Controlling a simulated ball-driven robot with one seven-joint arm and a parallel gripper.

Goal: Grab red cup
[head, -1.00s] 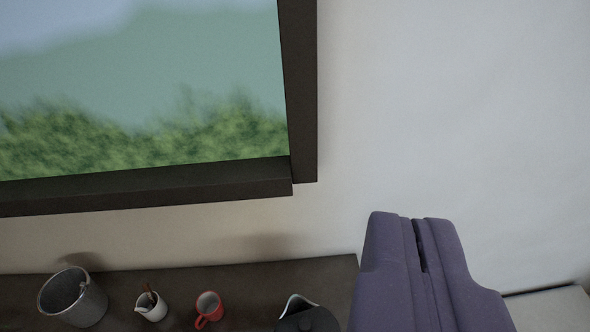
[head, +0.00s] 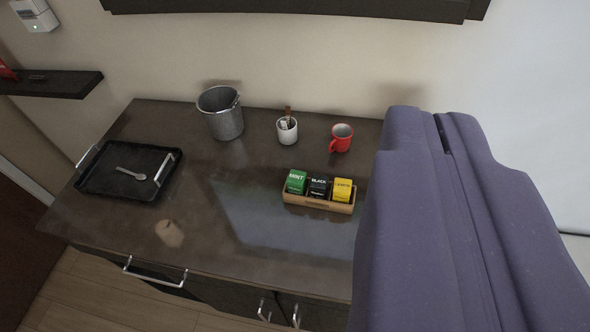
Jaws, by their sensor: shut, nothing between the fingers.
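The red cup (head: 341,138) stands upright near the back edge of the dark vanity top (head: 290,235), its handle toward the lower left. My gripper (head: 443,122) is the large purple shape at the right of the view. Its two fingers are together with only a thin slit between them, and it holds nothing. It appears to the right of the cup in the picture, apart from it. It hides the right part of the vanity top.
Left of the cup are a white cup with sticks (head: 287,131) and a metal bucket (head: 221,114). A wooden tea box (head: 319,204) is in front. A black tray (head: 105,178) with a spoon (head: 131,173) lies at left. The vanity's middle is clear.

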